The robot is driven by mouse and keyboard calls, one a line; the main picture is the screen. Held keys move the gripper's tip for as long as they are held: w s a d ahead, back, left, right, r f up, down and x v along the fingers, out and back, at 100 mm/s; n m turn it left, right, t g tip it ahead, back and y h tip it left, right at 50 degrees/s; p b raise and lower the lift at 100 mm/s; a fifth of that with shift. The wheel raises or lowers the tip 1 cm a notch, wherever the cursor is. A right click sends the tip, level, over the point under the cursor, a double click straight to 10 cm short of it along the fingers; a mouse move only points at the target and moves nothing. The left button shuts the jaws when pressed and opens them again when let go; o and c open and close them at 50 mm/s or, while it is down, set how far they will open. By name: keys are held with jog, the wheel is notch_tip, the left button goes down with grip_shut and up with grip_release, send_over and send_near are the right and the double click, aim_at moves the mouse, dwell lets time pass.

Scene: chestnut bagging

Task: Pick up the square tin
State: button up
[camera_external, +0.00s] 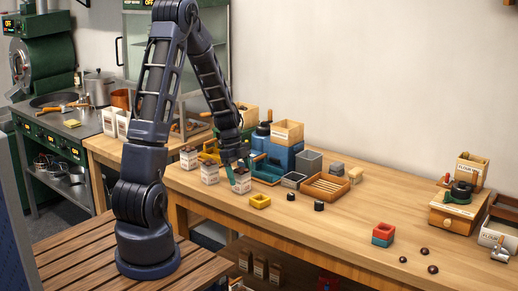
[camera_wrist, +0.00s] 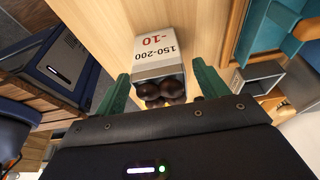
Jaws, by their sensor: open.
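My gripper (camera_external: 238,169) is open and points down over the wooden table. In the wrist view its two green fingers (camera_wrist: 164,80) stand on either side of a white box-shaped container (camera_wrist: 155,48) marked "150-200 -10", with several chestnuts at its open top. In the external view the container (camera_external: 242,185) stands just below the fingers; I cannot tell whether they touch it. A small grey open square tin (camera_external: 293,181) stands to the right of the gripper, and a grey open box (camera_wrist: 258,80) shows right of the fingers in the wrist view. A larger grey square container (camera_external: 309,161) stands behind it.
Another white labelled container (camera_external: 210,174) stands close left of the gripper. A teal tray (camera_external: 267,173) and a wooden slatted tray (camera_external: 326,187) stand to the right. A yellow square ring (camera_external: 260,201) and dark cylinders (camera_external: 319,206) are in front. The table's middle right is clear.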

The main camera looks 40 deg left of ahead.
aim_at(245, 193)
jog(key=x, duration=0.3)
jog(key=shift+w+f, duration=0.1)
jog(key=shift+f, duration=0.25)
jog(key=c, duration=1.1)
jog(key=shift+r, duration=0.15)
